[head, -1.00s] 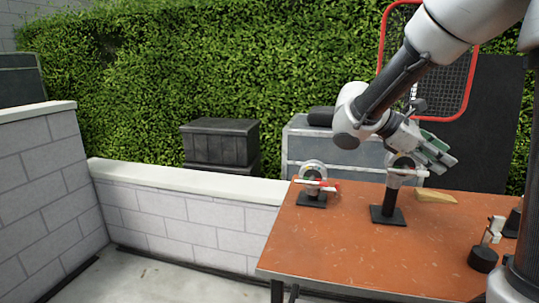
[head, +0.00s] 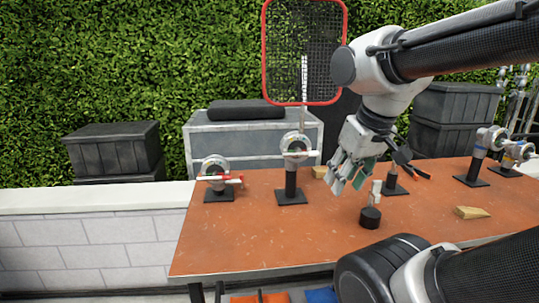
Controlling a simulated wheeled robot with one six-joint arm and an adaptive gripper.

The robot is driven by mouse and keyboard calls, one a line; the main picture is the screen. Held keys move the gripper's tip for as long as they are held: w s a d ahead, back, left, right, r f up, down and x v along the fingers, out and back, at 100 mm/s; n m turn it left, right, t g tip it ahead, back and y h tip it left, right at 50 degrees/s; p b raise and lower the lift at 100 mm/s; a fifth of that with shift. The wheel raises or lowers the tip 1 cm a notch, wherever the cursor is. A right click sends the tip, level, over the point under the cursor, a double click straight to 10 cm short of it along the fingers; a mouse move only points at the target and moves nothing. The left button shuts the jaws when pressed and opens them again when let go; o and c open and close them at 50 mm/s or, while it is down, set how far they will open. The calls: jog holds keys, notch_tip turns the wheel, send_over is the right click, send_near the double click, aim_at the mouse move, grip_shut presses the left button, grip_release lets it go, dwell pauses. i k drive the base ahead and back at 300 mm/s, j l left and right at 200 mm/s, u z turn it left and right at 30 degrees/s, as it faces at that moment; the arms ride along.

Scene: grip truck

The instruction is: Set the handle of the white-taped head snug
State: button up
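Several round grey heads stand on black posts along the orange table (head: 270,235). The second head from the left (head: 297,146) has a pale handle lying roughly level across it; it may be the white-taped one, but the tape is too small to be sure. The leftmost head (head: 214,167) has a handle with red on it. At the right are one head with a pale handle (head: 487,138) and one with blue on it (head: 515,152). Another post (head: 395,183) is partly hidden behind my gripper. My gripper (head: 348,186) points down above the table, fingers apart and empty, right of the second head.
A black puck with a pale upright piece (head: 370,216) stands just below my gripper. Wooden wedges (head: 472,212) lie on the table. A red-framed mesh panel (head: 303,50) rises behind. The table's front left is clear.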

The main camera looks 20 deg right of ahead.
aim_at(298, 153)
jog(key=j, duration=0.75)
jog(key=k+j+z, duration=0.1)
jog(key=j, duration=0.7)
